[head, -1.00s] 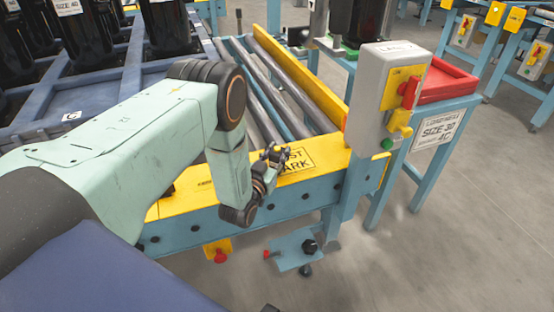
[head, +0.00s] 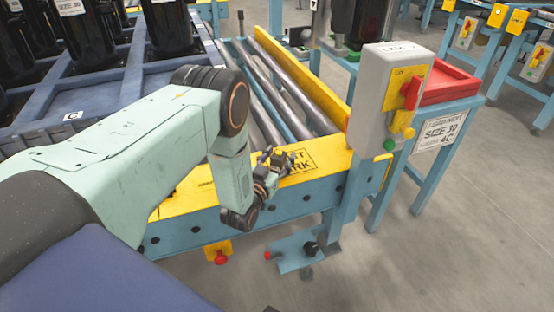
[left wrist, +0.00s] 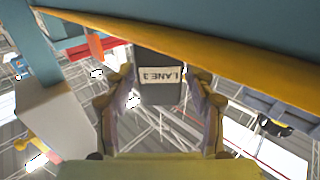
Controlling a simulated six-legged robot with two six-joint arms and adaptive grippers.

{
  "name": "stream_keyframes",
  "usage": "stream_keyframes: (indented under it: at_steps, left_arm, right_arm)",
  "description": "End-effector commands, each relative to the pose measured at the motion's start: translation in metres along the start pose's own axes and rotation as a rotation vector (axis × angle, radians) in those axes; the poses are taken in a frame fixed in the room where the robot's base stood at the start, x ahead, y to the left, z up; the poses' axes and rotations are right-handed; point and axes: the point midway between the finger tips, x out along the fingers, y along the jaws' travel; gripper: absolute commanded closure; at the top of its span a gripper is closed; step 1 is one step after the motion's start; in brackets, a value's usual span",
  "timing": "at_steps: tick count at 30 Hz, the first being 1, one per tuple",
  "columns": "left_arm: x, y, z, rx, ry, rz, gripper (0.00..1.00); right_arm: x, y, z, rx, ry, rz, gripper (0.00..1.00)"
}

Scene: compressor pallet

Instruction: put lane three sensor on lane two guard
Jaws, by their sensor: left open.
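The lane three sensor (left wrist: 160,93) is a dark grey block with a pale "LANE 3" label, seen upside down in the left wrist view. It sits between the two fingers of my left gripper, against the underside of a yellow edge. My left gripper (head: 275,160) is open around it, at the front yellow guard (head: 323,168) of the roller conveyor. In the head view the sensor cannot be made out clearly among the fingers. The guard carries a black-framed sign, partly hidden by the gripper; its lane number is not readable. My right gripper is not in view.
A grey control box (head: 377,95) with a red switch and green button stands right of the gripper. A blue bracket (head: 299,255) with a red knob juts out below the guard. Rollers (head: 285,85) lie behind it. Open floor lies to the right.

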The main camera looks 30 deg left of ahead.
Motion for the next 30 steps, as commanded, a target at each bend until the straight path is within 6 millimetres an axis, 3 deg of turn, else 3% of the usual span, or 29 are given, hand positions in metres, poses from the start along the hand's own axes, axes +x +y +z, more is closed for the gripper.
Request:
stream_keyframes:
  at_steps: [5, 18, 24, 30]
  left_arm:
    - [-0.012, 0.0, -0.003, 0.0, -0.004, -0.001, 0.45]
    - [-0.098, 0.0, -0.003, 0.0, -0.004, 0.0, 0.45]
    - [-0.117, 0.0, -0.003, 0.0, -0.001, 0.0, 0.45]
    - [-0.121, 0.001, -0.002, -0.001, -0.007, 0.001, 0.45]
  right_arm:
    - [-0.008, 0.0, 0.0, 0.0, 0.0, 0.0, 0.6]
    - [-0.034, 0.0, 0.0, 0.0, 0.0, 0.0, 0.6]
    - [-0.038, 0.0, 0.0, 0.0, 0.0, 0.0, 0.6]
    - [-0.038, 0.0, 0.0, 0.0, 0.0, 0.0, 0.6]
